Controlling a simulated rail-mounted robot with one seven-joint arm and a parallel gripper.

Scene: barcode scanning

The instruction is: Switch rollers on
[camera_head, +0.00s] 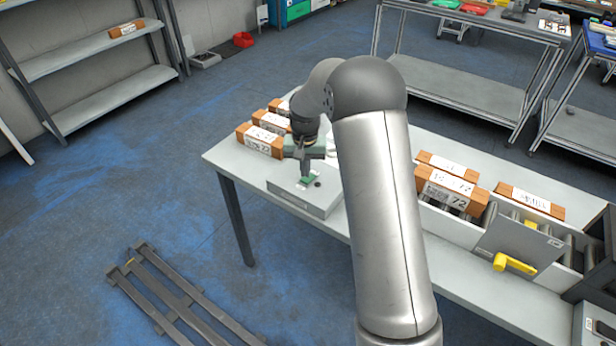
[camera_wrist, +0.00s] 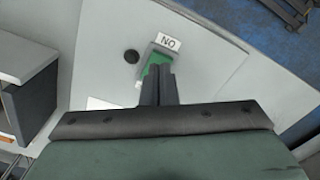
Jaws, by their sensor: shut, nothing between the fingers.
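A grey control box (camera_head: 300,200) stands on the white table, left of my arm in the head view. Its green switch (camera_head: 305,182) sits on top. In the head view my gripper (camera_head: 306,173) is pointed down at the box. The rollers (camera_head: 488,213) are on the right, partly hidden under cartons.
Several brown cartons (camera_head: 260,140) lie on the table left of and behind my gripper. More cartons (camera_head: 449,186) rest on the roller track. A grey panel with a yellow handle (camera_head: 513,264) stands at the track's front. A pallet (camera_head: 180,300) lies on the floor.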

